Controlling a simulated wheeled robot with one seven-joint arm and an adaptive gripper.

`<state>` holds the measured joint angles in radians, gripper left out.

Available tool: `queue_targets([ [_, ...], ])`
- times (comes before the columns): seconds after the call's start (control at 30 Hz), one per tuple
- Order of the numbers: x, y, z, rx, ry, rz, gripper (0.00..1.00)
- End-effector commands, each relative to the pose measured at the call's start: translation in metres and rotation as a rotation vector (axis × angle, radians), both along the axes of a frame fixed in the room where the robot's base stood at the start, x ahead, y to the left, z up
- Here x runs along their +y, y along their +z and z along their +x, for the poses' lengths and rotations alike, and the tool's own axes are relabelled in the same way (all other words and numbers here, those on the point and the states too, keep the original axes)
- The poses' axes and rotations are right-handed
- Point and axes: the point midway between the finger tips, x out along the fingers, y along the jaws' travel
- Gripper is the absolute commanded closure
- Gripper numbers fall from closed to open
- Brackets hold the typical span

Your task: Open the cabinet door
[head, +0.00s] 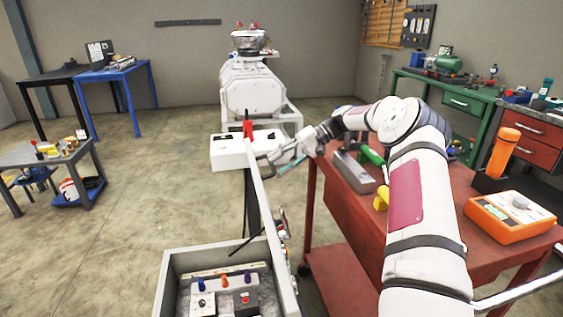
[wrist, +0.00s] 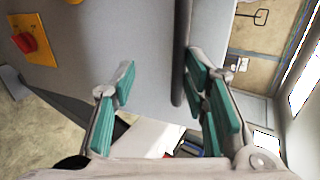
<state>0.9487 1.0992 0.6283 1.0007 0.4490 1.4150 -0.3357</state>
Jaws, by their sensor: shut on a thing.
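The grey cabinet (head: 170,287) is at the bottom of the head view, with switches and buttons showing inside it. Its door (head: 263,205) stands swung out, seen nearly edge-on, with knobs on its right face. In the wrist view the door's grey face (wrist: 90,50) fills the upper left, with a red rotary switch on a yellow plate (wrist: 35,40). My gripper (head: 268,160) is at the door's far end. In the wrist view its green-padded fingers (wrist: 160,85) straddle the dark bar handle (wrist: 180,50), and it is shut on it. The exact contact is partly unclear.
A red cart (head: 395,225) with tools and an orange device (head: 510,215) stands close on the right, under my arm. A white box (head: 232,152) and a large white machine (head: 252,92) are beyond the door.

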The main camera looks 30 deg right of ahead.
Motion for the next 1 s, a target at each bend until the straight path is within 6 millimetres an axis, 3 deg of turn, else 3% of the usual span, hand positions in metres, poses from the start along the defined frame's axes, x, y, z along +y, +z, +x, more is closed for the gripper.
queue_targets([
  [0.27,-0.009,0.001,-0.003,0.005,-0.002,-0.006,0.69],
  [0.7,-0.074,0.047,-0.026,-0.002,-0.003,-0.003,0.69],
  [1.0,-0.094,0.060,-0.034,0.000,-0.001,0.000,0.69],
])
